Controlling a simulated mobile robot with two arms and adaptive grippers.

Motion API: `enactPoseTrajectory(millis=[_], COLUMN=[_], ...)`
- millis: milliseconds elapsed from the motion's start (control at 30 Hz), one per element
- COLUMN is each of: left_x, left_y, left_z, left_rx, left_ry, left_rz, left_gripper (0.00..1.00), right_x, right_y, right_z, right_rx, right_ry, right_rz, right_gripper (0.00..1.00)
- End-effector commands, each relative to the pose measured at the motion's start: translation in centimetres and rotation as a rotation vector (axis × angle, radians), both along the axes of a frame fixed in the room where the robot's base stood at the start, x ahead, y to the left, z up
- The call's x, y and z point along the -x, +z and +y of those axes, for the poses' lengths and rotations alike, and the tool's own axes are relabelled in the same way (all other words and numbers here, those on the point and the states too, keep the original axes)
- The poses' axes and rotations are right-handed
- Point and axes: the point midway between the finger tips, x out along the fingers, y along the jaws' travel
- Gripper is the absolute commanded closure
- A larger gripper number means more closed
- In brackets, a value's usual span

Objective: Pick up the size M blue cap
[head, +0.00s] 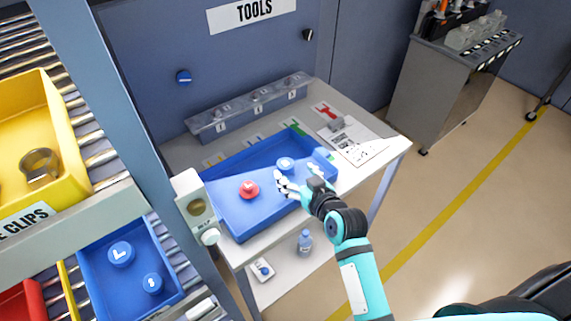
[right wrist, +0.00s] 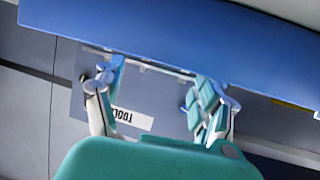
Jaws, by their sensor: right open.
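A small blue cap (head: 285,164) lies in the blue tray (head: 222,216) on the workbench; its letter is too small to read. My right gripper (head: 281,182) is open at the tray, just in front of this cap and apart from it as far as I can tell. In the right wrist view its spread fingers (right wrist: 158,78) have nothing between them, and no cap shows. Two other blue caps, a larger one marked L (head: 121,253) and a smaller one marked S (head: 152,283), lie in a blue bin at the lower left. My left gripper is not in view.
A red cap (head: 249,190) lies in the tray. A white container (head: 195,205) stands at the tray's left. A clear rack (head: 250,104) is behind, and a paper sheet (head: 353,143) lies right. A bottle (head: 305,242) stands on the lower shelf.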

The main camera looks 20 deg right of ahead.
Motion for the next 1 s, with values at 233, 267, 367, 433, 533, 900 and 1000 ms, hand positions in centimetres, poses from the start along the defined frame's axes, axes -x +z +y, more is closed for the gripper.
enactPoseTrajectory(millis=[233, 267, 367, 433, 533, 900, 1000], left_x=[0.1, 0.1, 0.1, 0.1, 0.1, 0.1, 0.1], left_y=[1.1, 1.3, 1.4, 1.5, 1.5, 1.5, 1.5], left_z=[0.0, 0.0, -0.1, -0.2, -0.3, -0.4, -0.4], left_rx=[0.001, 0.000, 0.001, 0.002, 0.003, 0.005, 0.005], left_ry=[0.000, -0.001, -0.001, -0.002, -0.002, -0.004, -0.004], left_rz=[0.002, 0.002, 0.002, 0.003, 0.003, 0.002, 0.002], left_gripper=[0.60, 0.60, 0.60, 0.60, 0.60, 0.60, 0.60], right_x=[-2.4, -2.8, -4.0, -4.6, -4.9, -4.9, -4.9], right_y=[-0.5, -0.6, -1.2, -1.5, -1.7, -1.7, -1.7], right_z=[0.3, 0.4, 0.6, 0.6, 0.7, 0.7, 0.7], right_rx=[-0.004, -0.004, -0.002, -0.002, -0.002, 0.000, 0.000], right_ry=[-0.001, 0.000, -0.001, -0.001, -0.001, -0.001, -0.001], right_rz=[0.001, 0.002, 0.001, 0.001, 0.001, 0.001, 0.001], right_gripper=[0.28, 0.28, 0.28, 0.28, 0.28, 0.49, 0.62])
